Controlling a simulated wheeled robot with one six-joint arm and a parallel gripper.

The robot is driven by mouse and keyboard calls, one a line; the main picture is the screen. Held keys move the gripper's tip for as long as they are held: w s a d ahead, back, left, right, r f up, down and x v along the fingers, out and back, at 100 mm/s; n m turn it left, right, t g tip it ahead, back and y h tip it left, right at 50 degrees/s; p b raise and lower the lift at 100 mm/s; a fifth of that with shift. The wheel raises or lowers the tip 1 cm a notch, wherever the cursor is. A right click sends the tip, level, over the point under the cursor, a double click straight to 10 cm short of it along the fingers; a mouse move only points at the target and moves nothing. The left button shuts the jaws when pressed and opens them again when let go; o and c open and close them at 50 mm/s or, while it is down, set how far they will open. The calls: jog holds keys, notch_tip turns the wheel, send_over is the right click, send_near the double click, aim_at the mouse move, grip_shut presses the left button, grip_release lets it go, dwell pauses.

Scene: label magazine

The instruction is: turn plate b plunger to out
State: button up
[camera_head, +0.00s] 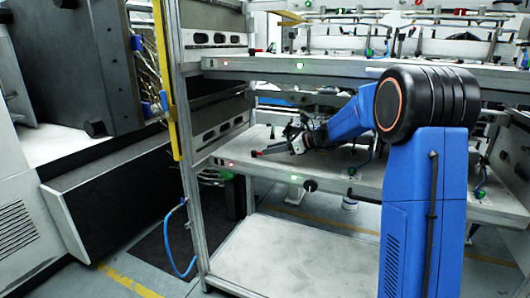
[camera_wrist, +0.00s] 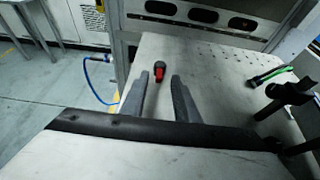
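A small knob with a black top and a red side (camera_wrist: 159,72), which looks like the plunger, stands on the pale shelf plate (camera_wrist: 205,55) in the wrist view. A red tip (camera_head: 255,154) shows at the same shelf's left end in the head view. My gripper (camera_wrist: 160,77) is open, its two grey fingers either side of the knob's line. The knob appears between or just past the fingertips; I cannot tell whether they touch it. In the head view my gripper (camera_head: 272,149) reaches left, low over the middle shelf. No plate letter is readable.
A lever with a green part (camera_wrist: 268,74) and a black knob (camera_wrist: 285,95) stand to the right in the wrist view. The upper shelf (camera_head: 330,72) runs above my arm, and a metal post (camera_head: 186,130) bounds the left. A blue hose (camera_head: 170,245) hangs outside it.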

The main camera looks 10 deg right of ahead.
aim_at(266, 158)
jog(key=shift+x, duration=1.75)
jog(key=shift+c, duration=0.7)
grip_shut()
jog(key=shift+w+d+n+g, duration=0.1)
jog(key=shift+n+g, duration=0.2)
jog(key=shift+w+d+n+g+y, duration=0.2)
jog(key=shift+w+n+g+y, duration=0.2)
jog(key=shift+n+g+y, duration=0.35)
jog(key=shift+w+d+n+g+y, duration=0.1)
jog(key=shift+w+n+g+y, duration=0.2)
jog(key=shift+n+g, duration=0.85)
jog(key=shift+w+d+n+g+y, duration=0.15)
jog(key=shift+w+n+g, duration=0.3)
jog(key=shift+n+g, duration=0.6)
jog(key=shift+g, duration=0.25)
